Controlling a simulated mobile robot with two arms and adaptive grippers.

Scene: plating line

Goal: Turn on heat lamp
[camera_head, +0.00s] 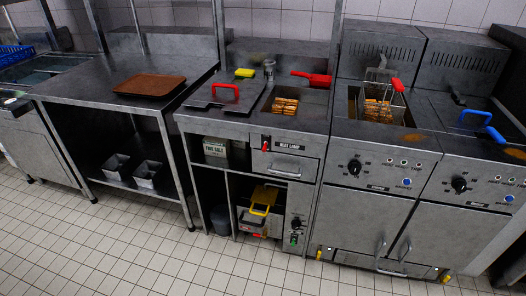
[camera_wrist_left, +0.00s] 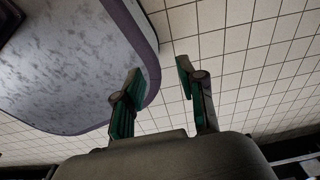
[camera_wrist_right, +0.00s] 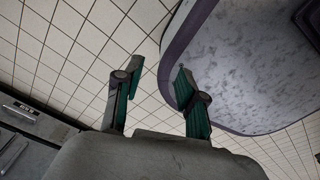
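The heat lamp unit (camera_head: 287,152) stands in the middle of the line in the head view. Whether the switch is on or off cannot be told. My left gripper (camera_wrist_left: 155,85) is open and empty in the left wrist view, over the tiled floor beside my base. My right gripper (camera_wrist_right: 157,85) is open and empty in the right wrist view, also over the floor. Neither gripper shows in the head view.
Left of the unit is a steel table with a brown tray (camera_head: 149,84). Fries (camera_head: 285,106) lie in the station's bay. A red-handled fry basket (camera_head: 383,92) and fryer with knobs (camera_head: 354,167) stand right. The tiled floor (camera_head: 130,245) in front is clear.

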